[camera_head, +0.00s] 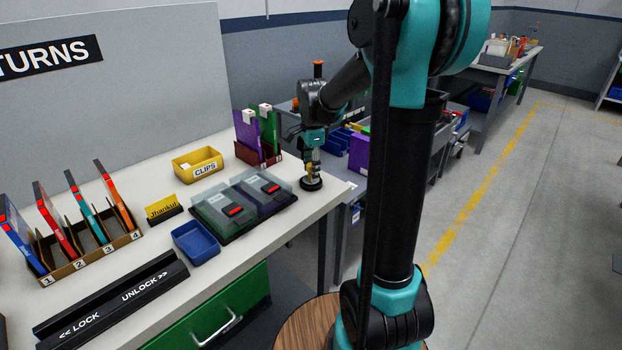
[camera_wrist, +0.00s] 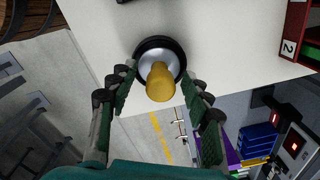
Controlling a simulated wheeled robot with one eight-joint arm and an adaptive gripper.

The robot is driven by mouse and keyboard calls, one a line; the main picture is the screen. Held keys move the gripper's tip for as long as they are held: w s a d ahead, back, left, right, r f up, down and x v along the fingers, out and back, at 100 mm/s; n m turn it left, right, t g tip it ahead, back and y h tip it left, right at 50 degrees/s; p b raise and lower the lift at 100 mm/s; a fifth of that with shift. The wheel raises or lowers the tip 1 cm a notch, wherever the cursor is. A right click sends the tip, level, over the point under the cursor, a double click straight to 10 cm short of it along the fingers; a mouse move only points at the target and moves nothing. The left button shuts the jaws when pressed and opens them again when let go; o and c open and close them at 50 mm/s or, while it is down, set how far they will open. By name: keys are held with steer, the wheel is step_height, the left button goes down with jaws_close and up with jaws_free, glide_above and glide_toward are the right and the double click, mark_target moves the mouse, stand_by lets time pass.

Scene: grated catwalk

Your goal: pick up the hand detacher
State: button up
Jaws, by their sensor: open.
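The hand detacher has a round black base, a silvery disc and a yellow knob. It stands on the white bench top near its right end, and its black base (camera_head: 311,184) shows in the head view under my gripper (camera_head: 313,160). In the wrist view the knob (camera_wrist: 160,83) points toward the camera, in the middle of the picture. My gripper (camera_wrist: 162,88) is open, pointing down, with one finger on each side of the detacher. A gap shows between the knob and each finger; whether a fingertip touches the base is unclear.
Left of the detacher stand two clear-lidded cases (camera_head: 243,205). A red rack (camera_head: 258,154) with purple and green binders is behind it. A yellow clips bin (camera_head: 198,165) and a blue tray (camera_head: 196,243) lie further left. The bench's front edge (camera_head: 325,212) is close by.

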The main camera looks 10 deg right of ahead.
jaws_close()
steer(key=shift+r, duration=0.2)
stand_by(0.3)
